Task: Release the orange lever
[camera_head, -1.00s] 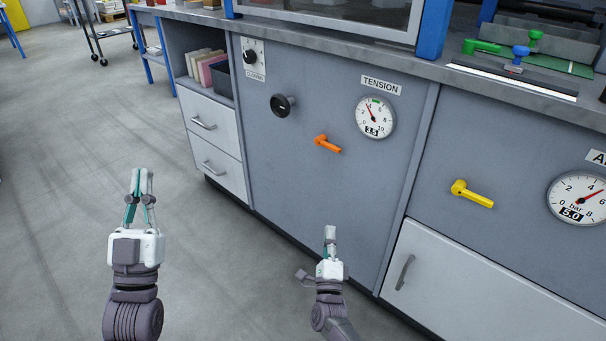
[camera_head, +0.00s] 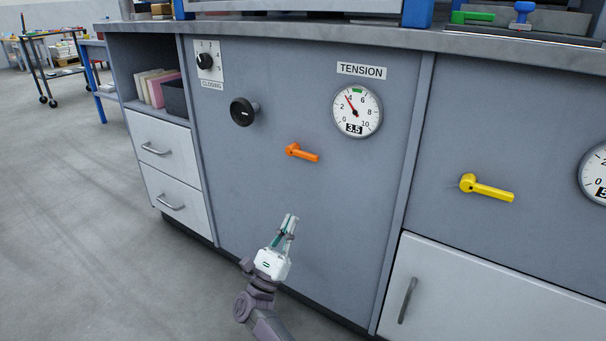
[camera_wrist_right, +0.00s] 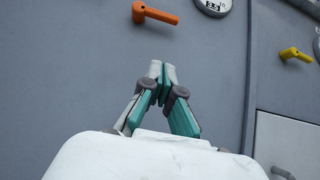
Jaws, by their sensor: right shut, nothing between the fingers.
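The orange lever (camera_head: 303,153) is on the grey front panel, below and left of the tension gauge (camera_head: 357,111). Its handle points right and slightly down. My right gripper (camera_head: 291,219) is below the lever and apart from it, with its fingers shut and empty, pointing up. In the right wrist view the closed fingertips (camera_wrist_right: 162,68) are below the orange lever (camera_wrist_right: 155,14), with bare panel between them. The gauge needle points a little below 4, and its display reads 3.5. My left gripper is out of view.
A black knob (camera_head: 243,112) sticks out left of the lever, under a closing dial (camera_head: 206,61). A yellow lever (camera_head: 487,188) is on the panel to the right. Drawers (camera_head: 163,148) are at left and the worktop edge (camera_head: 300,34) runs above. The panel around the orange lever is clear.

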